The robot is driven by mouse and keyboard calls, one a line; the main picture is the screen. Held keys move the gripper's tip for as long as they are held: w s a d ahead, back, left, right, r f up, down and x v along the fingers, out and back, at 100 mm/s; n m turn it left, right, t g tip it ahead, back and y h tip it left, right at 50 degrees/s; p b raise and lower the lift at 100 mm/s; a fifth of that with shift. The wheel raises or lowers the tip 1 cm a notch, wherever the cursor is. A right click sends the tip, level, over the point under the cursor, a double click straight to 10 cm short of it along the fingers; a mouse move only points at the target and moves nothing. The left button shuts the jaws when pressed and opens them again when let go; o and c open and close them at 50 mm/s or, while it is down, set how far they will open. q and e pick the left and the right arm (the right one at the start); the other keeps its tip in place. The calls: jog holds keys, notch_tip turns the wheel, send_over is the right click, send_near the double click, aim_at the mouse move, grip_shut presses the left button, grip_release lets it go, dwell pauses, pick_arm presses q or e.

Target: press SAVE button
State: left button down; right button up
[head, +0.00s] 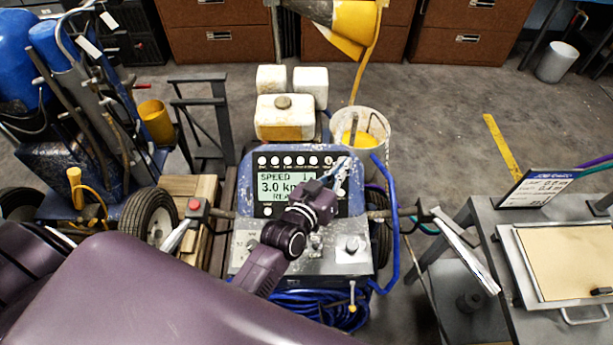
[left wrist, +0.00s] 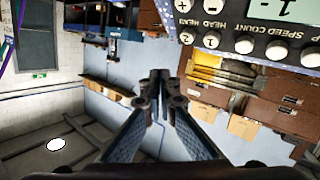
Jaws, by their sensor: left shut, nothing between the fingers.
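The line striper's control panel (head: 258,180) has a lit screen (head: 279,189) reading SPEED and 3.0, with a row of round white buttons (head: 288,161) above it. My left gripper (head: 343,167) is shut and empty at the right end of that row, covering the panel's right part. In the left wrist view the shut fingers (left wrist: 160,82) point away from the camera. No SAVE label is readable. Contact with a button cannot be told. My right gripper is out of view.
A white bucket (head: 372,126) stands behind the striper at right. A metal table (head: 490,240) with a sign (head: 538,187) is at right. A blue hose (head: 393,235) runs down the striper's right side. A hand cart with blue tanks (head: 58,45) stands at left.

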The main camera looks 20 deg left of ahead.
aim_at(341, 193)
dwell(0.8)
pick_arm(q)
jog(key=s+d+f+n+b, duration=0.1)
jog(key=s+n, duration=0.3)
jog(key=n, duration=0.4)
jog(key=s+d+f+n+h, duration=0.1)
jog(key=s+n, duration=0.3)
jog(key=n, duration=0.4)
jog(key=shift+s+d+f+n+g+b, duration=0.3)
jog(key=shift+d+f+b, duration=0.1)
jog(key=shift+d+f, duration=0.5)
jog(key=shift+w+a+f+b, duration=0.4)
jog(key=shift+w+f+b, duration=0.55)
jog(key=shift+f+b, duration=0.1)
jog(key=shift+w+a+f+b, duration=0.45)
jog(key=shift+w+f+b, duration=0.5)
jog(key=shift+w+f, duration=0.1)
jog(key=shift+w+a+f+b, duration=0.4)
jog(key=shift+w+f+b, duration=0.5)
jog(key=shift+f+b, duration=0.15)
jog(key=shift+w+f, duration=0.1)
jog(key=shift+w+a+f, duration=0.15)
jog(key=shift+w+f, duration=0.05)
